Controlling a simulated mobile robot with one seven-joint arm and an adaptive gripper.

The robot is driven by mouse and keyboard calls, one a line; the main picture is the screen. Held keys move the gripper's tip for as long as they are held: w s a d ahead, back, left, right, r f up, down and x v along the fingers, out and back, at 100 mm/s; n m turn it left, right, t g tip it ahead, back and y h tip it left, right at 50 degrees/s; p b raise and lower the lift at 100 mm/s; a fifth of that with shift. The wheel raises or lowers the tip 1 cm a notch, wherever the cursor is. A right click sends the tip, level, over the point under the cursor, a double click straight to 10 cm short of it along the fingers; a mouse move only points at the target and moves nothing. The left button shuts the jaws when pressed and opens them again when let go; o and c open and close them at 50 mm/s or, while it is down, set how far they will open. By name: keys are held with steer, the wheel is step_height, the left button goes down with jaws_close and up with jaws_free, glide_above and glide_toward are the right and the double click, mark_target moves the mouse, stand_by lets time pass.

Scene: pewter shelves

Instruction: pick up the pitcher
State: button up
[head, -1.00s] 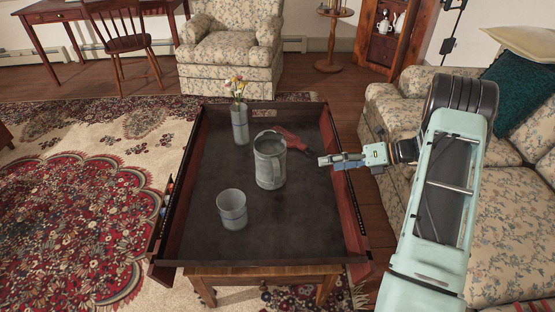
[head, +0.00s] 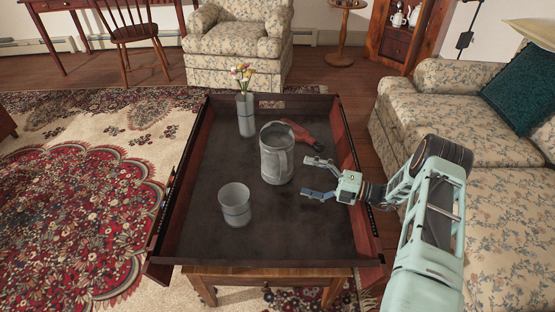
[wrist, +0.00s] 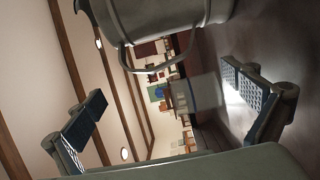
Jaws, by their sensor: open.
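A grey cup (head: 235,206) stands front left of the pitcher. A vase with flowers (head: 246,116) and a red object (head: 300,134) are behind it. The tray table (head: 190,190) has raised side walls. A floral sofa (head: 430,110) stands to the right.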

mark_target(285, 171)
steer(key=b+x, duration=0.1)
steer(key=x, duration=0.6)
steer(key=shift+r, duration=0.1)
steer(key=shift+d, duration=0.1)
steer(key=shift+c, duration=0.3)
